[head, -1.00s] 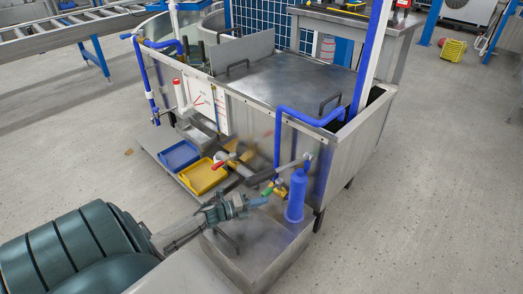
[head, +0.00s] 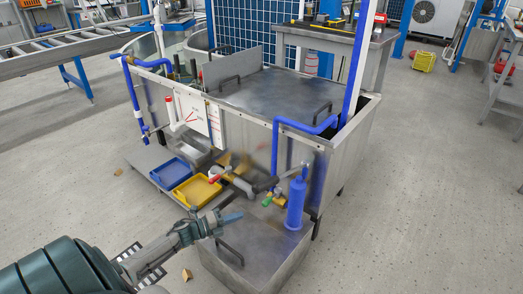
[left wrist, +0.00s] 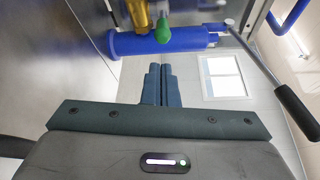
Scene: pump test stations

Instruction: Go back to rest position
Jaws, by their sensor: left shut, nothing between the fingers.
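My left gripper (head: 232,217) is in the lower middle of the head view, in front of the pump station and above the metal box at its foot. Its fingers are together with nothing between them; they also show closed in the left wrist view (left wrist: 157,85). The blue cylinder (head: 296,203) stands upright to the right of the gripper, apart from it. It also shows across the top of the left wrist view (left wrist: 165,42). My right gripper is in neither view.
The steel station tank (head: 270,88) fills the middle. A metal box (head: 262,252) with a handle lies below the gripper. A blue tray (head: 170,172) and a yellow tray (head: 197,191) sit on a low shelf. Open floor (head: 430,180) lies to the right.

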